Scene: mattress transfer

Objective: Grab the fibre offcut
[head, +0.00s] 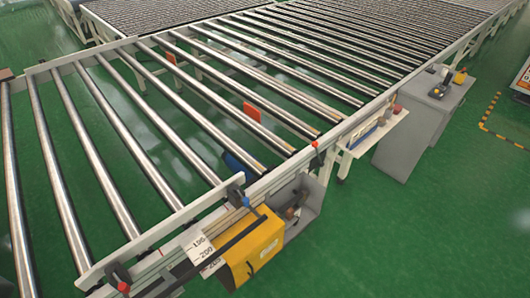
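I cannot make out a fibre offcut for certain in the head view. A small brownish item (293,212) sits in an open grey box (309,213) beside the conveyor's side rail, but it is too small to identify. Neither of my grippers shows in the head view.
A roller conveyor (120,152) with metal rollers and pale rails fills the left and middle. A yellow box (254,249) hangs at its near edge. A grey cabinet (412,130) with small items on top stands to the right. Green floor (400,240) is clear at lower right.

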